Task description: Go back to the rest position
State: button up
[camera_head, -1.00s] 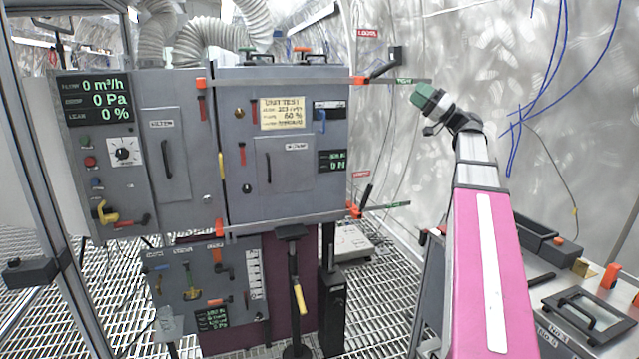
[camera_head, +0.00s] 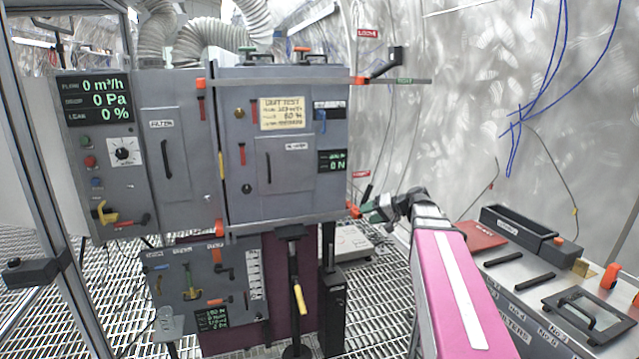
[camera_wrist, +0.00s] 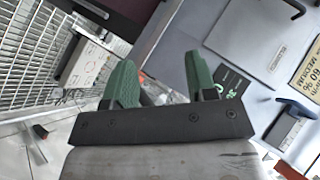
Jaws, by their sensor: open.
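My gripper (camera_head: 372,213) has green fingers and is at the end of my pink and grey arm. In the head view it is low, just right of the lower right corner of the grey cabinet (camera_head: 225,150), near an orange-tipped latch (camera_head: 354,210). I cannot tell if it touches the latch. In the wrist view my gripper (camera_wrist: 160,72) shows two green fingers spread apart with nothing between them. The cabinet front shows beyond the right finger in the wrist view.
A panel with valves (camera_head: 205,285) hangs under the cabinet. A yellow-handled lever (camera_head: 298,295) stands in front. A white box (camera_head: 350,243) is on the grated floor. At right, a bench (camera_head: 535,290) holds a black tray (camera_head: 530,232) and a framed lid (camera_head: 590,318).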

jog(key=s+f+g+h, duration=0.2)
jog(key=s+f+h, duration=0.3)
jog(key=s+f, duration=0.4)
jog(key=s+d+f+g+h, duration=0.1)
jog(key=s+f+g+h, duration=0.2)
jog(key=f, duration=1.4)
jog(key=s+h, duration=0.3)
jog(key=s, duration=0.3)
jog(key=shift+s+d+f+g, duration=0.2)
jog(key=shift+d+f+g, duration=0.05)
jog(key=shift+f+g, duration=0.1)
